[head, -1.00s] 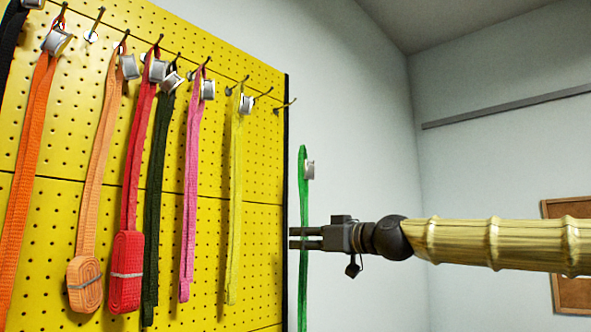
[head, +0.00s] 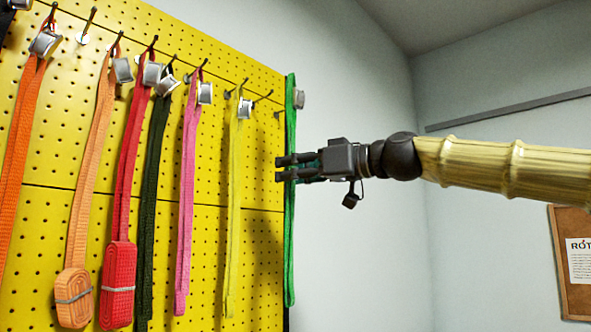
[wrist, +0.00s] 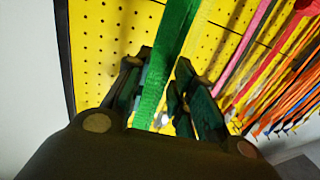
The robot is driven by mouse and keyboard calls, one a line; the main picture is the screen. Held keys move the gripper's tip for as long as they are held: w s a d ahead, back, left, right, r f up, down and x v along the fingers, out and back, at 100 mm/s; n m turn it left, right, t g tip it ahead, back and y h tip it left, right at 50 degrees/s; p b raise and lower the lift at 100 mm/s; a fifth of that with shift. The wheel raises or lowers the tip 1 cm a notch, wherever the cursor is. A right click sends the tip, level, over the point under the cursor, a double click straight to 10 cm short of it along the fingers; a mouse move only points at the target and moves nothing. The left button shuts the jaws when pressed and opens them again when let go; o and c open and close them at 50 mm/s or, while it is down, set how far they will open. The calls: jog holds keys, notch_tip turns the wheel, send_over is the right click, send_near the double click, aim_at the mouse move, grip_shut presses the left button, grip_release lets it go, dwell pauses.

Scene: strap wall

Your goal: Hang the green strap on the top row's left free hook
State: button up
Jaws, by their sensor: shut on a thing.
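The green strap (head: 290,235) hangs upright at the right edge of the yellow pegboard, with a metal buckle near its top. My gripper (head: 284,168) is shut on it below the buckle. In the wrist view the green strap (wrist: 180,30) runs between my fingers. On the top row, a bare hook (head: 87,24) stands between the orange strap and the light orange strap. Another bare hook (head: 264,97) is right of the yellow strap. A further hook beside it is mostly hidden behind the green strap.
Hanging on the row are an orange strap (head: 20,140), light orange strap (head: 95,165), red strap (head: 130,170), dark green strap (head: 152,190), pink strap (head: 187,180) and yellow strap (head: 234,190). Open space lies right of the pegboard (head: 262,230). A corkboard (head: 566,240) hangs at right.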

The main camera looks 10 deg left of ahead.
jog(key=shift+w+a+f+p, duration=0.35)
jog(key=shift+w+a, duration=0.45)
jog(key=shift+a, duration=0.45)
jog(key=shift+w+a+f+p, duration=0.35)
jog(key=shift+w+a, duration=0.5)
jog(key=shift+a, duration=0.4)
jog(key=shift+w+a+f+p, duration=0.3)
jog(key=shift+w+a, duration=0.5)
jog(key=shift+a, duration=0.45)
jog(key=o, duration=1.1)
jog(key=v, duration=1.2)
